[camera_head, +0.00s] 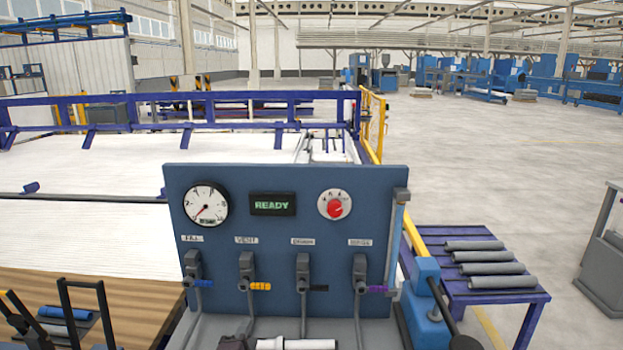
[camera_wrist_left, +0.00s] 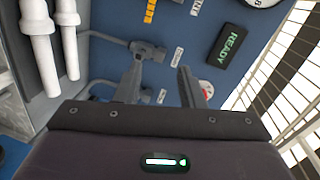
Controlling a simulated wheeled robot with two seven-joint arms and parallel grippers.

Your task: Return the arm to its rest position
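My left gripper (camera_wrist_left: 160,72) shows in the left wrist view. Its two dark fingers stand apart with nothing between them. Beyond them is the blue control panel (camera_head: 278,232), which the wrist view shows turned on its side, with the valve handles near the fingertips. I cannot tell how far the fingers are from the panel, but I see no grip on any handle. In the head view I cannot clearly make out the left gripper. My right gripper is in neither view.
The panel carries a round gauge (camera_head: 206,204), a green READY display (camera_head: 272,204) and a red knob (camera_head: 335,208). White pipes (camera_wrist_left: 42,50) lie beside it. Grey pipes (camera_head: 490,256) lie on a purple table (camera_head: 531,294) at right. A wooden table (camera_head: 133,302) is at left.

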